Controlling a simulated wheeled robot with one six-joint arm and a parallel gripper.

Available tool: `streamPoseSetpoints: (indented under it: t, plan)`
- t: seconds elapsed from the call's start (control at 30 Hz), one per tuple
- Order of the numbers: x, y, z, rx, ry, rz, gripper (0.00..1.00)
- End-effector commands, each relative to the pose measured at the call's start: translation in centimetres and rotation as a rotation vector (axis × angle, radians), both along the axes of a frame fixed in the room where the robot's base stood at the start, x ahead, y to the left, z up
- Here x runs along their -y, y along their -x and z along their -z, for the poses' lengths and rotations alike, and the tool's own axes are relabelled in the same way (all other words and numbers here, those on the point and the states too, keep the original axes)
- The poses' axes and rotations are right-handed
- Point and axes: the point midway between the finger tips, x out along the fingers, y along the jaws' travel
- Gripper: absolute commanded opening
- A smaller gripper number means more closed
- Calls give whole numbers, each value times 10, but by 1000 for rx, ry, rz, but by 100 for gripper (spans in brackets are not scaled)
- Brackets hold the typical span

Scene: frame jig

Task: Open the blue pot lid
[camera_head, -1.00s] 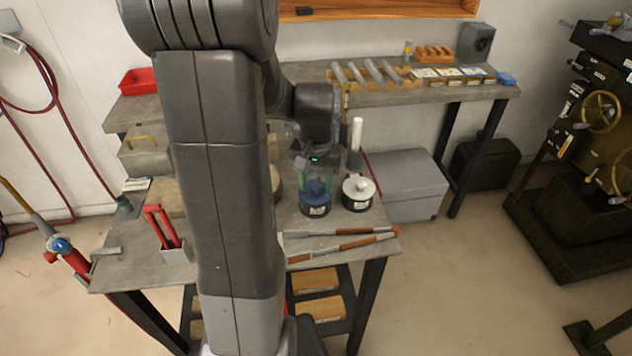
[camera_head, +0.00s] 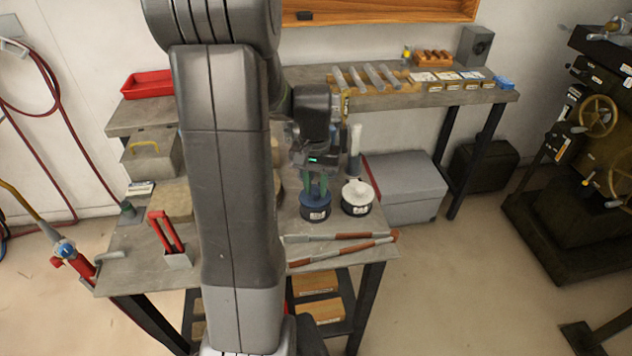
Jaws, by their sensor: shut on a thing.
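The blue pot (camera_head: 316,210) stands on the grey workbench (camera_head: 325,253), with its blue lid (camera_head: 316,195) on top. My gripper (camera_head: 317,183) points down from above, its green-tinted fingers at the lid's knob and shut on it. The lid appears seated on the pot; a gap between them cannot be made out. A dark pot with a white lid (camera_head: 357,190) stands just to the right, apart from my gripper. My own arm hides part of the bench to the left.
Two long tools with reddish handles (camera_head: 342,246) lie at the bench's front. A white cylinder on a dark base (camera_head: 355,148) stands behind the white-lidded pot. A red-handled tool in a holder (camera_head: 167,236) is on the left. A grey box (camera_head: 402,190) sits on the floor to the right.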

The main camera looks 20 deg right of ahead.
Motion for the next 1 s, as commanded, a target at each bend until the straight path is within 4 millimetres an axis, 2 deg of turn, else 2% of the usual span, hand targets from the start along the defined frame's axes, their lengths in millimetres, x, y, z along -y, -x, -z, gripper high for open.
streamPoseSetpoints:
  t: [0.03,0.1,0.5,1.0]
  plan:
    - [0,-2,-8,-34,-8,-1,0]
    - [1,-5,-11,-81,-20,-2,0]
    - [5,-21,-19,-332,-79,0,0]
    - [7,-29,-19,-438,-103,-1,0]
